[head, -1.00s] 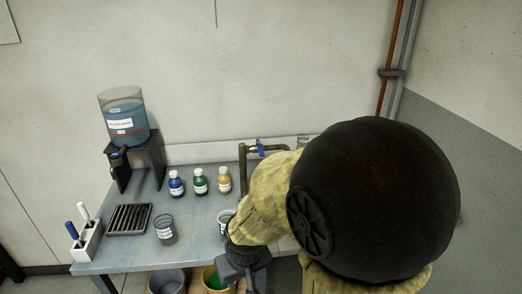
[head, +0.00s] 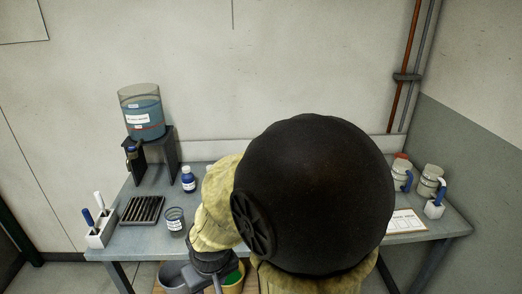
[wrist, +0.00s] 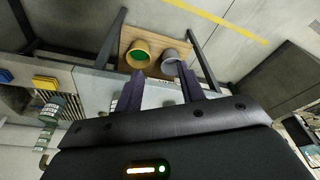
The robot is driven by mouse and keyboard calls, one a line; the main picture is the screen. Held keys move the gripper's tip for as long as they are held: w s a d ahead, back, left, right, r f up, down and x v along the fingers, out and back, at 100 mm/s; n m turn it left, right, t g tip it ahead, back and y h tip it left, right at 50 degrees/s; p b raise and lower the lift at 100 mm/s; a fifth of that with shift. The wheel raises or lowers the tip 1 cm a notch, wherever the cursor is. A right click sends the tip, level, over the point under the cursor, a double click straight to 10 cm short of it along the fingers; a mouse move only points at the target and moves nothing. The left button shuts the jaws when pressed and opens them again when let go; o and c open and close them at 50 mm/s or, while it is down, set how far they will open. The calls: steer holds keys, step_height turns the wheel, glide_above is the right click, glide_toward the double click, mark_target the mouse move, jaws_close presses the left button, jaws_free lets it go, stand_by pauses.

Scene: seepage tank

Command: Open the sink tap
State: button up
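The sink tap is not visible in the head view now; my arm covers the part of the bench where it stood. In the wrist view a thin curved pipe (wrist: 43,160) shows at the lower left edge; I cannot tell whether it is the tap. My gripper (wrist: 160,88) has its two dark fingers spread apart, with nothing held between them. It points across the bench edge towards the buckets below. In the head view only my dark wrist shows, low in front of the bench, and the fingertips are not clear.
A water tank (head: 141,112) stands on a black stand at the bench's back left. A blue bottle (head: 188,179), a beaker (head: 175,221), a black rack (head: 142,210) and a pen holder (head: 102,230) are left of my arm. Jars (head: 429,181) stand right. A yellow bucket (wrist: 138,57) and grey bucket (wrist: 170,62) sit below.

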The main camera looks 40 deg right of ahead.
steer(key=w+d+r+m+t+h+p, duration=0.25)
steer(key=w+d+t+p, duration=0.35)
steer(key=w+d, duration=0.85)
steer(key=d+r+m+t+h+p, duration=0.3)
steer(key=d+r+m+t+h, duration=0.1)
steer(key=d, duration=1.1)
steer(key=r+t+h, duration=0.1)
steer(key=t+h, duration=0.1)
steer(key=h, duration=0.1)
steer(key=shift+s+d+r+t, duration=0.15)
steer(key=shift+s+d+t, duration=0.1)
steer(key=shift+t, duration=0.05)
steer(key=shift+w, duration=0.15)
